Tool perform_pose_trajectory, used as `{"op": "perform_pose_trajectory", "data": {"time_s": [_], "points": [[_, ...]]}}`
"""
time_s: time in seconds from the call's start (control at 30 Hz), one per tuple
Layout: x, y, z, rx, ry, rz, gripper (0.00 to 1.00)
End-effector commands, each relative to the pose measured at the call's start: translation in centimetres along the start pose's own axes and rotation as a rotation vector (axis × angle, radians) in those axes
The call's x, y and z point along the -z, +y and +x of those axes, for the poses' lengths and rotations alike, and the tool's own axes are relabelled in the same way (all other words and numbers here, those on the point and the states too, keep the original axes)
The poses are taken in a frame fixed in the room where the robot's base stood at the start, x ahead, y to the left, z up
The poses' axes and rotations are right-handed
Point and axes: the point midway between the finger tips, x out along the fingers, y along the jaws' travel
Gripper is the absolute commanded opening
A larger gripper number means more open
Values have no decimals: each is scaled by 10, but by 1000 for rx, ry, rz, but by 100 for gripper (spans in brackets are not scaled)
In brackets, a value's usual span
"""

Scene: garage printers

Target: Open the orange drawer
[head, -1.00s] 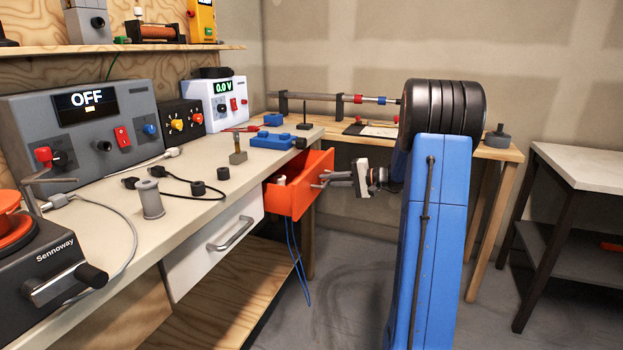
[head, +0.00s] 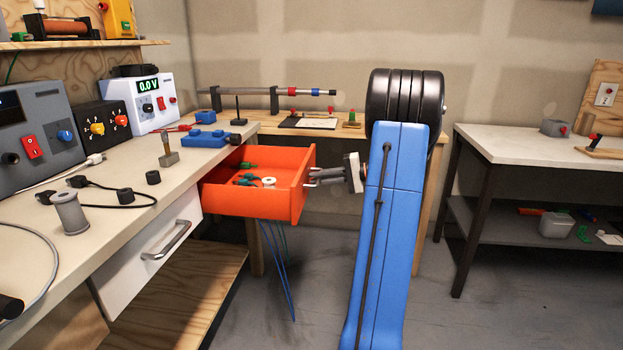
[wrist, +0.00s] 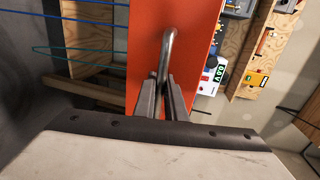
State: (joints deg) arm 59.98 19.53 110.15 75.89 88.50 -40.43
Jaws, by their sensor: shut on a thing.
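The orange drawer (head: 250,203) is pulled out from under the workbench in the head view. Several small things show inside, including a white spool (head: 269,183) and green pieces. My gripper (head: 318,177) is at the drawer's front, on its right side. In the wrist view the orange drawer front (wrist: 146,60) fills the middle, with a metal bar handle (wrist: 167,58) running down it. My gripper (wrist: 165,100) is shut on that handle, a finger on each side. The lower end of the handle is partly hidden by the fingers.
A white drawer (head: 150,252) with a metal handle is shut beside it. Blue and green wires (head: 276,260) hang below the orange drawer. The workbench top (head: 110,190) holds spools, cables and devices. A dark-framed table (head: 520,147) stands at right. Floor between is clear.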

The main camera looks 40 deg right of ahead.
Motion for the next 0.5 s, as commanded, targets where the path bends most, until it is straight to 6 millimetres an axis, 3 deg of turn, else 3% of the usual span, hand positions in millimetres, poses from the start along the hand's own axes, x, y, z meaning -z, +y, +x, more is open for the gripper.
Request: {"op": "perform_pose_trajectory", "data": {"time_s": [0.37, 0.4, 0.5], "points": [[0, 1, -1, -1, 0, 1, 0], [0, 1, -1, -1, 0, 1, 18], [0, 1, -1, -1, 0, 1, 18]]}}
